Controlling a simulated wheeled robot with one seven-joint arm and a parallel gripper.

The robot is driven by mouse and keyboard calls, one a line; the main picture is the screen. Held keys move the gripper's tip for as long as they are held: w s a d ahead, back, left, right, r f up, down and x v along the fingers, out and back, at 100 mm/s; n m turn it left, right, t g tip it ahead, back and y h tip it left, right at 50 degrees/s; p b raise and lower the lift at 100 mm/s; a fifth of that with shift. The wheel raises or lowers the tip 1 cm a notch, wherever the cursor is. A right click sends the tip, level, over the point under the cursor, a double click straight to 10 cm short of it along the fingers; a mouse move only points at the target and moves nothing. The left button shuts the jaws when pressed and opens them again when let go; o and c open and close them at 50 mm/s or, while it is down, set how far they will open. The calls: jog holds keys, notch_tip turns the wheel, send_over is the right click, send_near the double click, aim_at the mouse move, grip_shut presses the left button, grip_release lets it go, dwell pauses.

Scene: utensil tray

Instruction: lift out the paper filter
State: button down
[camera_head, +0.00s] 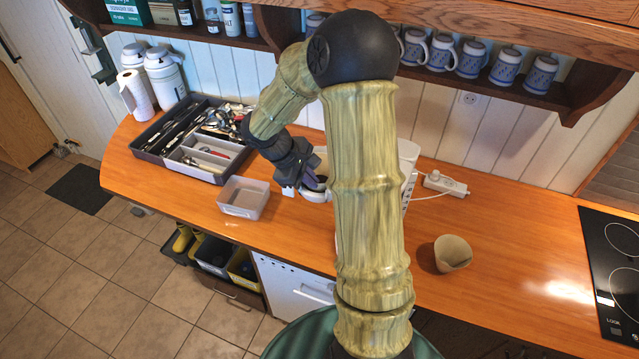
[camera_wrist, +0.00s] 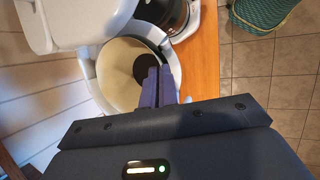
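The paper filter (camera_wrist: 115,75) is a cream cone with dark brown at its bottom. It sits inside the round white filter basket (camera_wrist: 90,75) of the coffee maker in the wrist view. My gripper (camera_wrist: 158,70) reaches over the basket's right side, its two purple fingers nearly together and apparently pinching the filter's right wall. The contact itself is hidden by the fingers. In the head view my gripper (camera_head: 313,184) is at the white coffee maker (camera_head: 408,160), which my arm largely hides.
A beige cup-like container (camera_head: 452,253) stands on the counter at right. An empty grey bin (camera_head: 243,198) stands left of the coffee maker, and a utensil tray (camera_head: 150,154) is farther left. A power strip (camera_head: 445,184) lies behind. The front counter between bin and beige container is clear.

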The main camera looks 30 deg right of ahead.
jog(key=shift+r, duration=0.1)
notch_tip(320, 180, up, 10)
jog(key=b, duration=0.2)
jog(key=shift+b, duration=0.3)
